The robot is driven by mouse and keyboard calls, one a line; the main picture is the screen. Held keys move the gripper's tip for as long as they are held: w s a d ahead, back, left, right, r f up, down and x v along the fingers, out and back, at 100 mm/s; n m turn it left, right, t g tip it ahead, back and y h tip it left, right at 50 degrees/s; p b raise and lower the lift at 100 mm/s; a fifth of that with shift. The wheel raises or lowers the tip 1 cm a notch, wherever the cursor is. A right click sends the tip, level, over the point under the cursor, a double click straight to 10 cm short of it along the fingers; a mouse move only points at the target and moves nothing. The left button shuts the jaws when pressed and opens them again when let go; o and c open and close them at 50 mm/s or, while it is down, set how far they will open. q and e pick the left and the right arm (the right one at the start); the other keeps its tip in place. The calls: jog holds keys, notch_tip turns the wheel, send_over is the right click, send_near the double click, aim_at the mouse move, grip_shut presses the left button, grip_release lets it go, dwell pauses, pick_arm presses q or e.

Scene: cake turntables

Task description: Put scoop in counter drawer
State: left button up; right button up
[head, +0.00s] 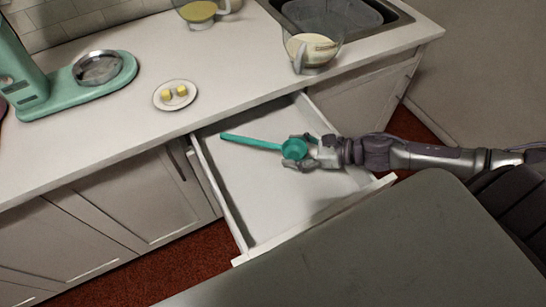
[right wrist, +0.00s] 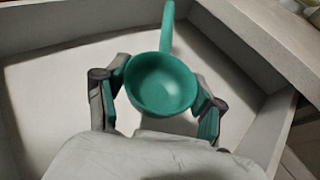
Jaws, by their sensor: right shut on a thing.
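The teal scoop (head: 252,142) is over the open white counter drawer (head: 262,205) in the head view, its handle pointing left. My right gripper (head: 303,153) reaches in from the right and is shut on the scoop's bowl. In the right wrist view the bowl (right wrist: 162,84) sits between both fingers, with the handle pointing away toward the drawer's far wall. The drawer floor (right wrist: 60,95) is below it and otherwise looks empty. I cannot tell whether the scoop touches the floor. My left gripper is not in view.
The counter (head: 140,140) above the drawer holds a teal stand mixer (head: 75,85), a plate (head: 176,95) with two yellow pieces, and glass jugs (head: 313,50) near a sink (head: 335,15). A grey tabletop (head: 380,260) lies in front of the drawer.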

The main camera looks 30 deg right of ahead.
jog(key=p, duration=0.1)
send_over(273, 162)
notch_tip(273, 162, down, 3)
jog(key=shift+f, duration=0.2)
notch_tip(273, 162, down, 4)
jog(key=shift+f, duration=0.1)
jog(key=shift+f, duration=0.2)
jog(key=o, duration=1.1)
jog(key=shift+o, duration=0.2)
jog(key=shift+r, duration=0.2)
